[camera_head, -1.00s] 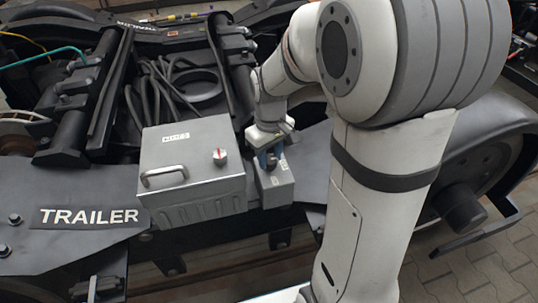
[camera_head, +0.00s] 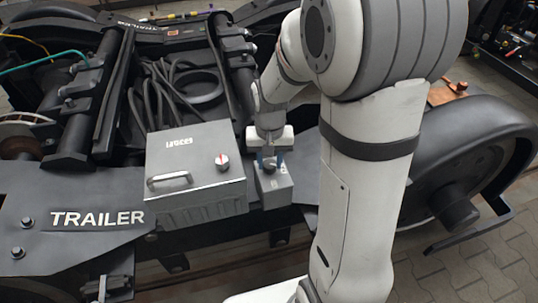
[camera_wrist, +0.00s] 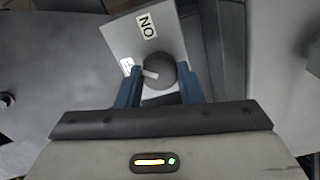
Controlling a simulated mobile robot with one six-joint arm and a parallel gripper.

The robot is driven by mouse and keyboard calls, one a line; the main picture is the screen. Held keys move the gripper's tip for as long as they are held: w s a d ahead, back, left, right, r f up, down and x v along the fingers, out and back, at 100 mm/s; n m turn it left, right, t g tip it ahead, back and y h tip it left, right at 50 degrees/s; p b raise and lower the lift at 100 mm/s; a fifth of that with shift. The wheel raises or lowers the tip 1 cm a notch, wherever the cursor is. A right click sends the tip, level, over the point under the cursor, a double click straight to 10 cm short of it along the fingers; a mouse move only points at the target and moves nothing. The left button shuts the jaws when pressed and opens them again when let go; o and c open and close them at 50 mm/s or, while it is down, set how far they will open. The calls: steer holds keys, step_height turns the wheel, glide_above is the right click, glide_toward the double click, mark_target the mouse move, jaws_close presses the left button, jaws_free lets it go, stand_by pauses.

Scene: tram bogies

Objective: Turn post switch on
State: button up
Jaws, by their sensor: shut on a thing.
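The post switch is a small grey box (camera_head: 275,190) just right of a larger grey box, with a dark round knob (camera_wrist: 161,78) on its face. In the wrist view, an ON label (camera_wrist: 147,25) is above the knob, and a smaller label (camera_wrist: 127,65) is at its left. The knob's white pointer points left, roughly toward that smaller label. My gripper (camera_wrist: 160,88) has its blue fingers on both sides of the knob, shut on it. In the head view, my gripper (camera_head: 269,159) comes down over the box from above and partly hides the knob.
The larger grey box (camera_head: 197,165) has a handle (camera_head: 168,180) and a knob with a red mark (camera_head: 222,162). Coiled dark cables (camera_head: 180,85) lie behind it. A TRAILER plate (camera_head: 97,218) is at the left. My arm hides much of the right side.

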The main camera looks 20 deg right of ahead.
mark_target(270, 163)
steer(key=m+p, duration=0.2)
steer(key=m, duration=0.3)
steer(key=shift+r+m, duration=0.1)
steer(key=shift+m, duration=0.2)
steer(key=m+p, duration=0.2)
steer(key=m, duration=0.3)
steer(key=shift+m, duration=0.3)
steer(key=o, duration=1)
steer(key=shift+c, duration=0.2)
step_height(270, 163, up, 8)
steer(key=shift+f+p, duration=0.15)
steer(key=shift+p, duration=1.1)
